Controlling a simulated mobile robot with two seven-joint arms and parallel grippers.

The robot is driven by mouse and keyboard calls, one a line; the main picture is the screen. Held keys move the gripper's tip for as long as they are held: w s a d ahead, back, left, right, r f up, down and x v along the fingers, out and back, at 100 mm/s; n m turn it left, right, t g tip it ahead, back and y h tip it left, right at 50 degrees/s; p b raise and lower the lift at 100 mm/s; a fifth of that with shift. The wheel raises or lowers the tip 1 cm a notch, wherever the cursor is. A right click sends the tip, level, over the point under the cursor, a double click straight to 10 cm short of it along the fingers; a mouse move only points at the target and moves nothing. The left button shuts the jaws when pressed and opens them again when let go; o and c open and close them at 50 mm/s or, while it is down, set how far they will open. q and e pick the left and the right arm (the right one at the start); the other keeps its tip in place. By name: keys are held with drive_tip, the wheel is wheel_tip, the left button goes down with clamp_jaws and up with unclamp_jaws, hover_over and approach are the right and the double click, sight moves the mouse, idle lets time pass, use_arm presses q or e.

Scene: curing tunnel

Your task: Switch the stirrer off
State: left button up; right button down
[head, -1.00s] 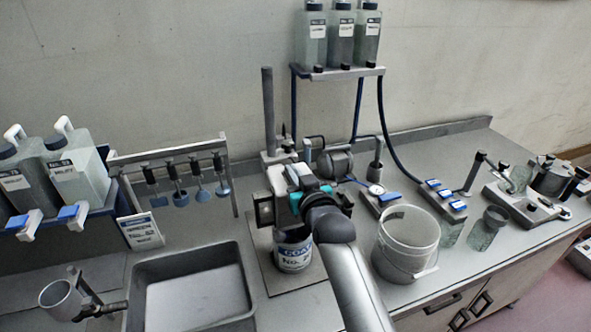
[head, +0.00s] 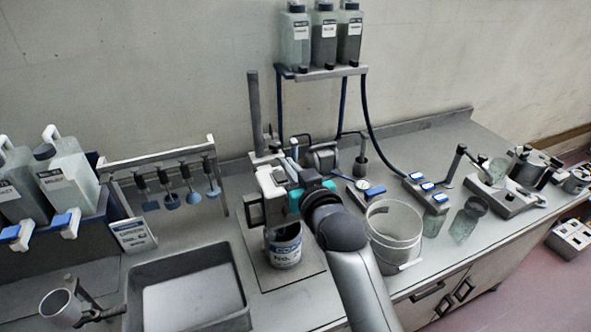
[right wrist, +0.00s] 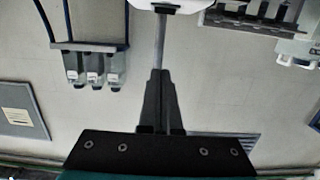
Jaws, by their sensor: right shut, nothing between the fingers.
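The stirrer stands at the back of the bench, with a tall grey column (head: 254,115) and a pale head (head: 272,181) over a labelled can (head: 285,247). My right gripper (right wrist: 160,76) is shut and empty. In the head view its teal-banded wrist (head: 298,202) is right beside the stirrer head and covers part of it. Its fingertips are hard to make out there. In the right wrist view the closed dark fingers point at a pale part (right wrist: 168,5) at the top edge, with a grey rod between. I cannot tell if they touch anything. My left gripper is out of view.
A clear bucket (head: 394,243) stands right of my arm. A grey tray (head: 140,320) lies at front left, with a rack of hanging blue paddles (head: 160,160) behind it. Bottles (head: 323,40) stand on a raised shelf. Gauges, switches and jars crowd the right side.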

drive_tip(key=shift+r+v, duration=0.2)
drive_tip(key=shift+v, duration=0.6)
drive_tip(key=shift+r+v, duration=0.15)
drive_tip(key=shift+v, duration=0.65)
drive_tip(key=shift+f, duration=0.1)
idle(1.0)
